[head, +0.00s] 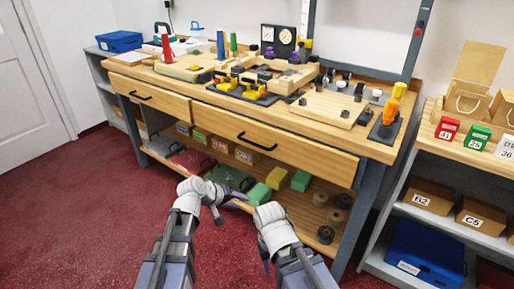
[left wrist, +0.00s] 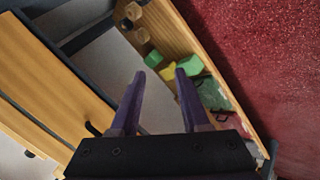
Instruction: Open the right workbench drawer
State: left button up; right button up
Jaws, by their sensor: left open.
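The workbench's right drawer (head: 215,105) has a pale wood front with a dark bar handle (head: 257,141). It looks shut or nearly so; I cannot tell if there is a small gap. My left gripper (head: 238,197) is open and empty, below and in front of this drawer, apart from the handle. In the left wrist view its purple fingers (left wrist: 159,78) stand apart with nothing between them. A wooden drawer front (left wrist: 50,75) lies left of them, with a dark handle (left wrist: 92,129) partly hidden near the left finger. My right gripper's fingers are mostly hidden behind its arm.
The left drawer (head: 155,100) has its own dark handle. Below, a lower shelf (head: 290,205) holds green and yellow blocks, boxes and dark round pieces. The benchtop is crowded with tools. A shelf unit (head: 385,215) with boxes stands right. Red floor is open in front.

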pick_arm(q)
jog(key=w+d+r+n+t+h, duration=0.2)
jog(key=w+d+r+n+t, duration=0.1)
jog(key=w+r, duration=0.35)
jog(key=n+t, duration=0.4)
jog(key=n, duration=0.1)
send_near(257, 145)
jog(key=w, duration=0.3)
jog(key=shift+h, duration=0.4)
jog(key=shift+s+d+f+b+x, duration=0.1)
jog(key=shift+s+f+b+x, duration=0.15)
jog(key=shift+x, duration=1.15)
jog(key=shift+d+f+b+x, duration=0.15)
jog(key=shift+b+x, duration=0.15)
jog(key=shift+x, duration=1.05)
jog(key=shift+s+d+f+b+x, duration=0.1)
jog(key=shift+s+f+b+x, duration=0.15)
jog(key=shift+x, duration=1.15)
jog(key=shift+r, duration=0.1)
jog(key=shift+c, duration=0.4)
grip_shut()
